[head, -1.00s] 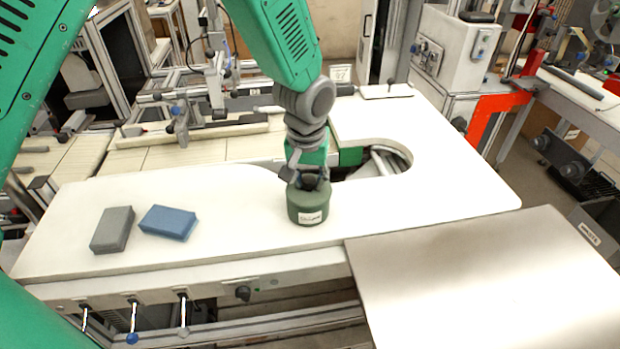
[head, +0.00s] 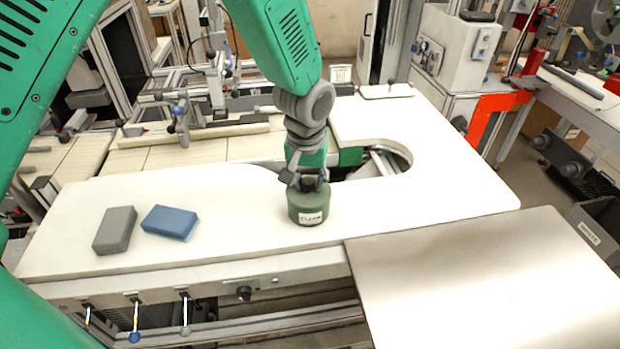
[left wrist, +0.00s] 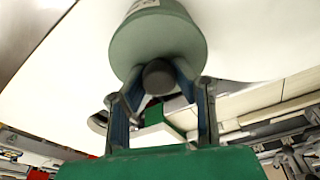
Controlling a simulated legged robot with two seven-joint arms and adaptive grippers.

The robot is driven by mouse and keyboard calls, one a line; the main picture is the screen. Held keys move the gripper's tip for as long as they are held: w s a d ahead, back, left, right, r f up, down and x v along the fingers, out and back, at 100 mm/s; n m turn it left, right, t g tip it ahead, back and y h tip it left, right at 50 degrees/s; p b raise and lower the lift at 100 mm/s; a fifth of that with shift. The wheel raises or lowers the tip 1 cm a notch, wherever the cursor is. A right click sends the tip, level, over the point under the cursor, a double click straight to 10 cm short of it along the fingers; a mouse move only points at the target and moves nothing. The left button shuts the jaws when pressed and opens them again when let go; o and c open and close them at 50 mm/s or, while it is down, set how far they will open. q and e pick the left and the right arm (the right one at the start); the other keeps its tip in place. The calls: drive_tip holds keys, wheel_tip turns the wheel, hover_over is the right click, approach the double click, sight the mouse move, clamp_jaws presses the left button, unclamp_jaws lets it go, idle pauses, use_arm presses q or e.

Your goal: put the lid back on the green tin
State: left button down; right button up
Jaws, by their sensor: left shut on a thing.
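The green tin (head: 308,211) stands upright on the white worktop, close to its front edge, with a white label facing me. Its lid (left wrist: 135,60) shows in the left wrist view as a round green face with a dark knob (left wrist: 158,77). My left gripper (head: 308,184) comes down from above and is shut on the knob. In the left wrist view its two fingers (left wrist: 160,90) lie on either side of the knob. The lid is at the tin's top; I cannot tell whether it is fully seated. My right gripper is not in view.
A grey block (head: 115,230) and a blue block (head: 170,222) lie on the white worktop (head: 240,240) to the left. A bare metal plate (head: 480,285) is at the front right. A curved cutout (head: 385,160) lies behind the tin. The worktop right of the tin is clear.

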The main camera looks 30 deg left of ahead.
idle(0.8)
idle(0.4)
use_arm(q)
drive_tip(key=c, duration=0.7)
unclamp_jaws()
drive_tip(key=shift+c, duration=0.2)
drive_tip(key=shift+p, duration=0.3)
drive_tip(key=shift+r+p, duration=2.15)
drive_tip(key=shift+r, duration=1.3)
